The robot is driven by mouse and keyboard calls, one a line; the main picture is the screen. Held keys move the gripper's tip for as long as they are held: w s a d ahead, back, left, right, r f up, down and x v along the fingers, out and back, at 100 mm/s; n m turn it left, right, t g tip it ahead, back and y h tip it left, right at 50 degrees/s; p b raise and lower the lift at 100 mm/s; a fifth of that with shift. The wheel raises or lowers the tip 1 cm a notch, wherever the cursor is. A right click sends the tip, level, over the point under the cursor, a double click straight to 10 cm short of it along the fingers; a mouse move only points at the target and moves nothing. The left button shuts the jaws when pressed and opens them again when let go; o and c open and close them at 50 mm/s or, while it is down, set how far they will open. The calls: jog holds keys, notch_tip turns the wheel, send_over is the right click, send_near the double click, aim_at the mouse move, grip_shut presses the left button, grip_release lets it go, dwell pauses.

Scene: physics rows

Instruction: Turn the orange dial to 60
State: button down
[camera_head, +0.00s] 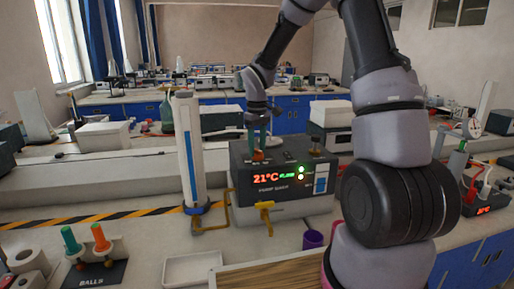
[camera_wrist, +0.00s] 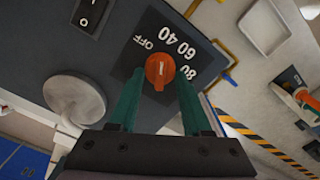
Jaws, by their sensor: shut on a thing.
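The orange dial (camera_wrist: 159,72) sits on a dark plate marked OFF, 40, 60 and 80. It also shows on top of the grey device (camera_head: 243,180) in the head view (camera_head: 258,156). My gripper (camera_wrist: 160,78) comes down over the dial, with one green finger on each side, shut on it. In the head view my gripper (camera_head: 259,147) stands above the device's top left part. A small pale mark on the dial points roughly to the top of the wrist view, near the gap between OFF and 40; its exact reading is hard to tell.
A tall white column (camera_head: 188,150) stands left of the device.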

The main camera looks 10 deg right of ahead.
jog(key=m, duration=0.5)
jog(key=shift+d+m, duration=0.15)
jog(key=shift+m, duration=2.35)
jog(key=shift+c, duration=1.8)
grip_release()
jog(key=shift+r, duration=0.1)
notch_tip(320, 180, up, 11)
jog(key=shift+f, duration=0.2)
